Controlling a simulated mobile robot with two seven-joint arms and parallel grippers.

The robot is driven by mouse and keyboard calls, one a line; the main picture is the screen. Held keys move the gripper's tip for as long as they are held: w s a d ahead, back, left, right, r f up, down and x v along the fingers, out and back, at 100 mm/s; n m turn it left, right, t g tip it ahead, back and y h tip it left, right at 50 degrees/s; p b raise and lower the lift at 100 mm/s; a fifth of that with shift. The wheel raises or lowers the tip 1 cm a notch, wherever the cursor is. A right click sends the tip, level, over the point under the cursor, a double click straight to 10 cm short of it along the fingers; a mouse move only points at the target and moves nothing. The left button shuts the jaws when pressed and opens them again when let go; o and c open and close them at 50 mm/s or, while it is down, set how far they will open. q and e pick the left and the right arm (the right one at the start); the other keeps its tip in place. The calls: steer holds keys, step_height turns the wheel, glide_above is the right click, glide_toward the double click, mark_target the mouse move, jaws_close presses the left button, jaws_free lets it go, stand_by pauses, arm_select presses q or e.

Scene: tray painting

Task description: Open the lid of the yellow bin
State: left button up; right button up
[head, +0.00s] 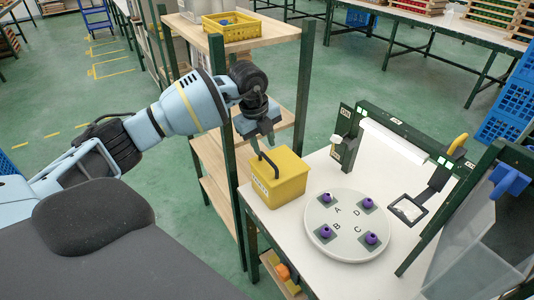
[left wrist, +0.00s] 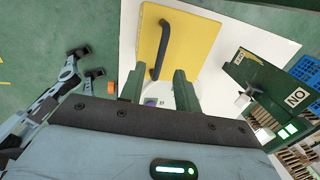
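The yellow bin (head: 288,186) stands on the white table near its left edge, with its yellow lid (head: 284,166) down on top. A black bar handle (head: 269,165) sits on the lid. My left gripper (head: 262,145) is just above the handle, pointing down. In the left wrist view the lid (left wrist: 190,40) lies beyond the two green fingers. The fingers (left wrist: 159,82) are apart, and the near end of the handle (left wrist: 154,73) appears between them; contact is not clear. My right gripper is not in view.
A round grey turntable (head: 343,245) with several purple-knobbed pieces is right of the bin. A dark green frame (head: 400,128) with a lamp stands behind it. A shelf rack (head: 303,85) with a yellow crate (head: 232,27) is close by my left arm.

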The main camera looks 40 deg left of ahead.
mark_target(267, 159)
arm_select(q)
steer(key=shift+w+d+f, duration=0.1)
steer(key=shift+w+f, duration=0.1)
steer(key=shift+f, duration=0.95)
steer(key=shift+w+d+f, duration=0.1)
steer(key=shift+w+f, duration=0.1)
steer(key=shift+f, duration=0.95)
jaws_close()
